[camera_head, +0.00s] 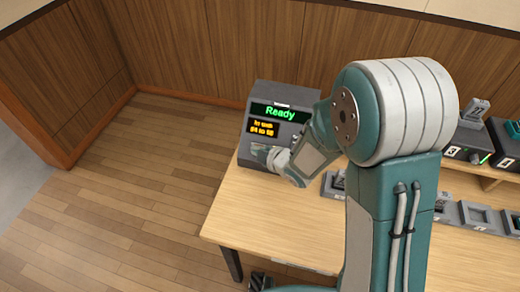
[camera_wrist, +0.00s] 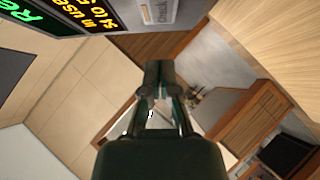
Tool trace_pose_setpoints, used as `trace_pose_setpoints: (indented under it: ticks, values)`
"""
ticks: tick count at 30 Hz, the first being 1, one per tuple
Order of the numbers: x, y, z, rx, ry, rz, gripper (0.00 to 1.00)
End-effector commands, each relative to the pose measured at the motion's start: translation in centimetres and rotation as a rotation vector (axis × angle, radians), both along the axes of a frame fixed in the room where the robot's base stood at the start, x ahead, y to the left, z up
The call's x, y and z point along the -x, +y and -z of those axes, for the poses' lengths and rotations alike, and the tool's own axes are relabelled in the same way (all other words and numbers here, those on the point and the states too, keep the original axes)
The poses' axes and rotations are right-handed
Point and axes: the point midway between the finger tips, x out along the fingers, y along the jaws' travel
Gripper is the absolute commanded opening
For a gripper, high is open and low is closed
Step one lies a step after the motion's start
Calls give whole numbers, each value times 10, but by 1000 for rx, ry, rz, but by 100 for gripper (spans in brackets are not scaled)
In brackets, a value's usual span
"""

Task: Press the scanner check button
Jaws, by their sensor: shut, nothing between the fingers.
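The scanner (camera_head: 288,95) is a dark grey box at the table's far left corner, its screen reading "Ready" in green with orange text below. In the wrist view, part of the scanner's screen (camera_wrist: 88,12) shows at the top left. Beside it is a light grey piece marked "Check" (camera_wrist: 160,11), cut off by the top edge. My gripper (camera_head: 258,153) is low in front of the scanner. In the wrist view my gripper (camera_wrist: 159,70) has its fingertips together and empty, below the "Check" piece in the picture. Whether the tips touch anything cannot be told.
The wooden table (camera_head: 255,215) is bare at its front left. My arm covers its middle. Grey trays (camera_head: 478,215) and dark numbered units (camera_head: 465,145) stand to the right. Wood-panelled walls (camera_head: 200,50) rise behind, and open floor (camera_head: 120,190) lies left.

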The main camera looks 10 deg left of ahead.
Motion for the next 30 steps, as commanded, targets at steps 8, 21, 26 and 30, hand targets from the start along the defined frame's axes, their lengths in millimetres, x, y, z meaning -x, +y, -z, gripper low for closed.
trace_pose_setpoints:
  ticks: [8, 21, 26, 30]
  values:
    - [-24, -3, 24, 0, 1, 0, 0]
    - [-28, -4, 29, 0, 0, 0, 0]
    - [-34, -5, 35, 0, 1, 1, 0]
    - [-40, -6, 41, 1, 2, 3, 0]
